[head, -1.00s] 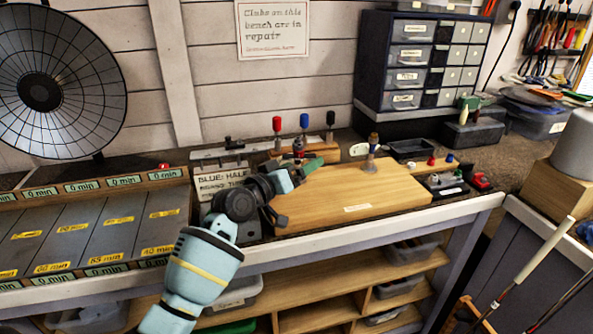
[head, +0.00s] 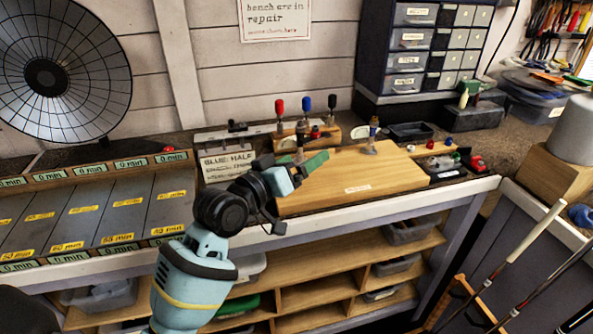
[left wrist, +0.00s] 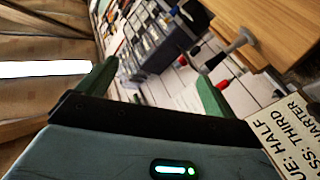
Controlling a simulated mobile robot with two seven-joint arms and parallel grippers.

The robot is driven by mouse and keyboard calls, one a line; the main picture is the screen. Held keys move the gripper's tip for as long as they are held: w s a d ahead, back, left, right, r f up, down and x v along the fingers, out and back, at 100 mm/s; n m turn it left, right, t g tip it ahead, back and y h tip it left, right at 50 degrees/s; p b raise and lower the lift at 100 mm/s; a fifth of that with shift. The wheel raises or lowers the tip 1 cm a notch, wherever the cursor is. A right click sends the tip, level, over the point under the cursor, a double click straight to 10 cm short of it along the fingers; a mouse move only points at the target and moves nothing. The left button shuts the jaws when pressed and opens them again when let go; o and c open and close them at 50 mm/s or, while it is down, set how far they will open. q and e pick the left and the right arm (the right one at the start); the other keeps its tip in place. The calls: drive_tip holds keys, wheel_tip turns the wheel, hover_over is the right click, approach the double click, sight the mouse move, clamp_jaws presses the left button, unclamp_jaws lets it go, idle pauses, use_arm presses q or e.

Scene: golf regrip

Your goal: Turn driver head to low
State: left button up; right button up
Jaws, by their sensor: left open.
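A small upright piece with a brown and blue top and a silvery foot (head: 371,138) stands at the back of the light wooden board (head: 345,192); I cannot tell whether it is the driver head. In the left wrist view a grey rounded piece on a stem (left wrist: 238,43) shows at the board's edge. My left gripper (head: 307,162) is over the board's left back corner, left of the upright piece and apart from it. Its green fingers are spread and empty in the left wrist view (left wrist: 155,88). My right gripper is not in view.
A rack with red, blue and black handles (head: 306,135) stands behind my gripper. A printed sign (head: 226,162) is left of it. A dark tray (head: 440,168) with small parts lies right of the board. Several club shafts (head: 505,262) lean at the right. The board's middle is clear.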

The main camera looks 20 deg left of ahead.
use_arm(q)
drive_tip(key=shift+s+d+r, duration=0.1)
drive_tip(key=shift+s+d, duration=0.1)
drive_tip(key=shift+s, duration=0.45)
drive_tip(key=shift+s+d, duration=0.25)
drive_tip(key=shift+s, duration=0.45)
drive_tip(key=shift+s+d+r, duration=0.1)
drive_tip(key=shift+s+d, duration=0.1)
drive_tip(key=shift+s, duration=0.45)
